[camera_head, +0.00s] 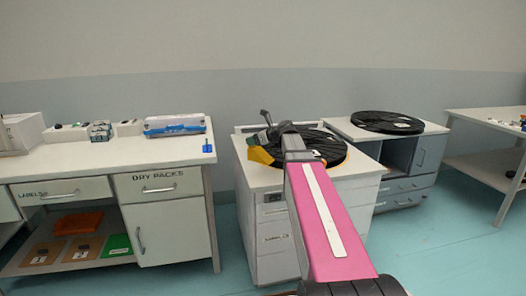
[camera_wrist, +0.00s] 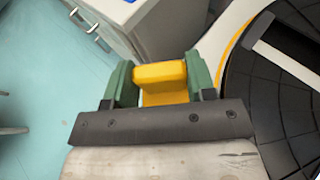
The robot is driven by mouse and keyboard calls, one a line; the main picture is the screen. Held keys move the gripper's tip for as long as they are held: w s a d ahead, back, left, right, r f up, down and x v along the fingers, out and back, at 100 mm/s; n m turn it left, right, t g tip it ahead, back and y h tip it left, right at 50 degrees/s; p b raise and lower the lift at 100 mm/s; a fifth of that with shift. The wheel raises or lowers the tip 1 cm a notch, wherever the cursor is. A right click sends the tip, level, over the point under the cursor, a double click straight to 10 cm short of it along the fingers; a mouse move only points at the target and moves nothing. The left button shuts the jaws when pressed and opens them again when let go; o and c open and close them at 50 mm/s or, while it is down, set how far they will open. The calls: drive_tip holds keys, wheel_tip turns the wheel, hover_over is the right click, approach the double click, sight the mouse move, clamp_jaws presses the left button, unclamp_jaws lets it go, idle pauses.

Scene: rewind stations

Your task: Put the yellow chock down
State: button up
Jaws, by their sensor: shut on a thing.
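The yellow chock (camera_wrist: 160,74) is between the two green fingers of my gripper (camera_wrist: 158,84) in the wrist view. The gripper is shut on it. In the head view the chock (camera_head: 259,155) shows as a yellow piece at the left side of the middle white cabinet's top (camera_head: 248,178), beside a black reel (camera_head: 331,146). My gripper (camera_head: 262,140) is partly hidden there by my own arm. I cannot tell whether the chock touches the cabinet top.
A second black reel (camera_head: 387,122) lies on the cabinet at the right. The left bench (camera_head: 100,157) holds a blue and white box (camera_head: 174,124) and a small blue item (camera_head: 207,148). A narrow gap of floor separates bench and middle cabinet.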

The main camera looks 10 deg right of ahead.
drive_tip(key=shift+w+d+f, duration=0.55)
drive_tip(key=shift+w+f, duration=0.05)
drive_tip(key=shift+f, duration=0.6)
drive_tip(key=shift+w+d+f, duration=0.55)
drive_tip(key=shift+w+f, duration=0.1)
drive_tip(key=shift+f, duration=0.5)
drive_tip(key=shift+w+d+f, duration=0.55)
drive_tip(key=shift+w+f, duration=0.05)
drive_tip(key=shift+f, duration=0.6)
drive_tip(key=shift+f, duration=0.1)
drive_tip(key=o, duration=1.4)
